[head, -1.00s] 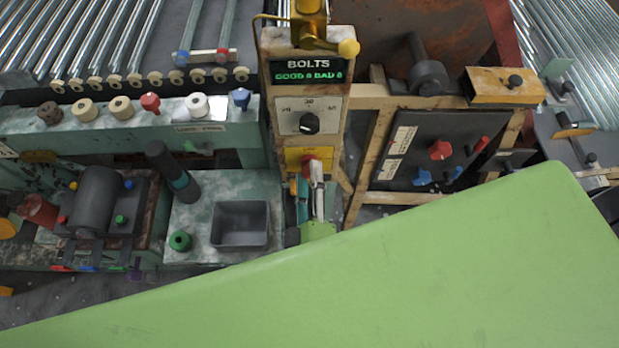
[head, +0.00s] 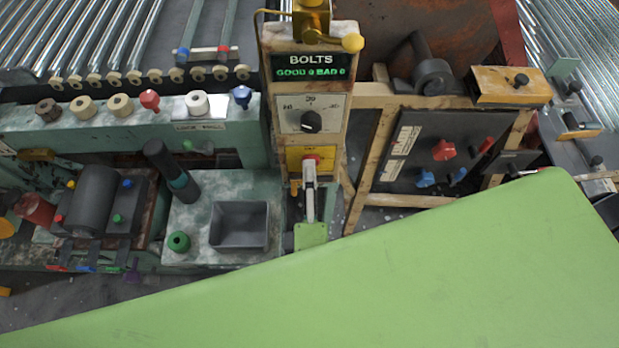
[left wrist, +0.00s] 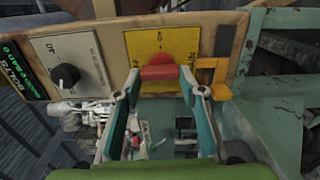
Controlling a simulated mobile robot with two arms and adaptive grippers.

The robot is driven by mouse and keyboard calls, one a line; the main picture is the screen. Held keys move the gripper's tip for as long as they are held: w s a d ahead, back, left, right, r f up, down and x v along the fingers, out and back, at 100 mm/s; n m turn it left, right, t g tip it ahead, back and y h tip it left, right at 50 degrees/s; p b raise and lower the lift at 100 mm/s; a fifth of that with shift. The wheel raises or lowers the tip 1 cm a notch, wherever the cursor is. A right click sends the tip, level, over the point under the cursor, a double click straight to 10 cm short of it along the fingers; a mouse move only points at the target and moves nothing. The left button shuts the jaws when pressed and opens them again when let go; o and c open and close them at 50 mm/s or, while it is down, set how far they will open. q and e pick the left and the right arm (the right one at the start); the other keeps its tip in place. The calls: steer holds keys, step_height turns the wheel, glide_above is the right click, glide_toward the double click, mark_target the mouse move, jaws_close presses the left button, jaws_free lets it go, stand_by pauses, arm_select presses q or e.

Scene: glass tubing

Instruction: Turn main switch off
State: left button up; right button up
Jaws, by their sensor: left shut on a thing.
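The main switch is a red knob (head: 312,162) on a yellow plate (head: 296,160) low on the wooden control panel. In the left wrist view the red knob (left wrist: 159,73) lies between the two fingertips on the yellow plate (left wrist: 162,45). My left gripper (head: 310,172) is shut on the knob; it also shows in the left wrist view (left wrist: 160,82). The panel appears turned sideways in that view. The fingers partly hide the knob in the head view, and the plate's small lettering is hard to read. My right gripper is not in view.
Above the switch are a black dial (head: 311,121) and a display (head: 311,66) reading BOLTS. A yellow block (left wrist: 212,75) sits beside the knob. A grey bin (head: 239,226) stands left; a dark panel with coloured knobs (head: 440,150) stands right.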

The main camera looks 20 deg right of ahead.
arm_select(q)
steer(key=o, duration=1.1)
steer(key=shift+w+d, duration=0.1)
steer(key=v, duration=0.7)
steer(key=shift+s, duration=0.3)
